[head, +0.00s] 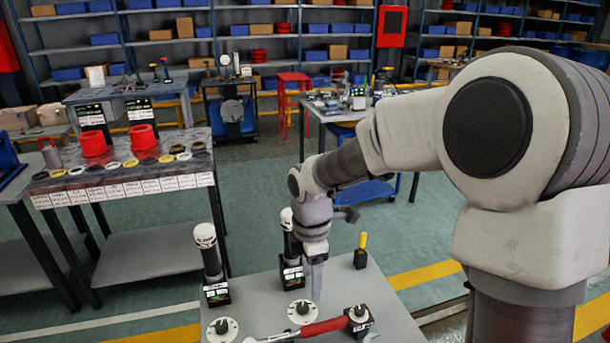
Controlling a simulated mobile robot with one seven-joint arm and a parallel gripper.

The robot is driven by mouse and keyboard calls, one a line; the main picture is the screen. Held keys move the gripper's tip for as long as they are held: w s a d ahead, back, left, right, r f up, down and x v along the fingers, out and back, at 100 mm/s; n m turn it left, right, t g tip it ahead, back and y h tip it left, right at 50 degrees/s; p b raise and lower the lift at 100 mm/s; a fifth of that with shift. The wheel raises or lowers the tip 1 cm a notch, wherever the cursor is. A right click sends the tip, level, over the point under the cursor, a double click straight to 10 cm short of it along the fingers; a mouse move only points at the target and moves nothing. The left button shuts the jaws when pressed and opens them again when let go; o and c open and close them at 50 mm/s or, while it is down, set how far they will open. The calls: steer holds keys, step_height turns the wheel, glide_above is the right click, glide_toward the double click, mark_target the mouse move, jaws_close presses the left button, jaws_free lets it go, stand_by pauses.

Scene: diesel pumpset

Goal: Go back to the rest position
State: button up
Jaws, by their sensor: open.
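My arm reaches in from the right side of the head view and bends down over the near grey table (255,289). My gripper (317,290) points down above the middle of this table, close to a black cylinder with a white top (291,240) standing in a labelled block. The gripper is open, and I see nothing held in it. The gap between its fingers is hard to make out from this side. Whether the fingertips touch the table is not clear.
On the near table are a second white-topped cylinder (207,255), two round dials (300,311) (221,330), a red-handled tool (325,327) and a yellow-handled tool (362,245) in a black block. A bench with red rings (142,137) stands left. Green floor lies between.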

steer(key=s+d+r+m+t, duration=0.2)
steer(key=s+d+r+m, duration=0.4)
steer(key=s+m, duration=0.3)
steer(key=s+d+r+m+t, duration=0.3)
steer(key=s+d+r+m, duration=0.3)
steer(key=m, duration=0.6)
steer(key=shift+s+r, duration=1.3)
steer(key=shift+s, duration=0.55)
steer(key=shift+d, duration=0.1)
